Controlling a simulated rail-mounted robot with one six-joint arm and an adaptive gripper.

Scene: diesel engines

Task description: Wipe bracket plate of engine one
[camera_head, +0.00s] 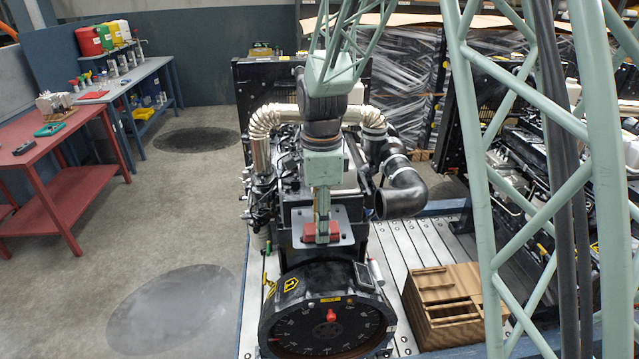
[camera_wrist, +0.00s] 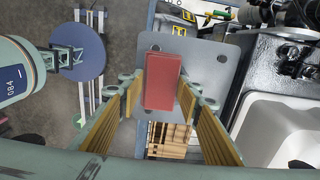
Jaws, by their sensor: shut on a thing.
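My gripper (camera_head: 322,222) is shut on a red block (camera_wrist: 162,80), with a finger on each long side in the wrist view. The block also shows in the head view (camera_head: 309,233), on both sides of the fingers. The grey bracket plate (camera_head: 346,237) lies under the block, on the near top end of engine one (camera_head: 288,195). In the wrist view the plate (camera_wrist: 208,50) has holes near its corners and is partly hidden by the block. I cannot tell whether the block touches the plate.
A large black flywheel housing (camera_head: 325,310) is just in front of the plate. A black elbow pipe (camera_head: 402,192) and shiny exhaust pipes (camera_head: 280,118) stand close around my arm. A wooden crate (camera_head: 450,300) sits at right. A red table (camera_head: 55,150) stands at left beyond clear floor.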

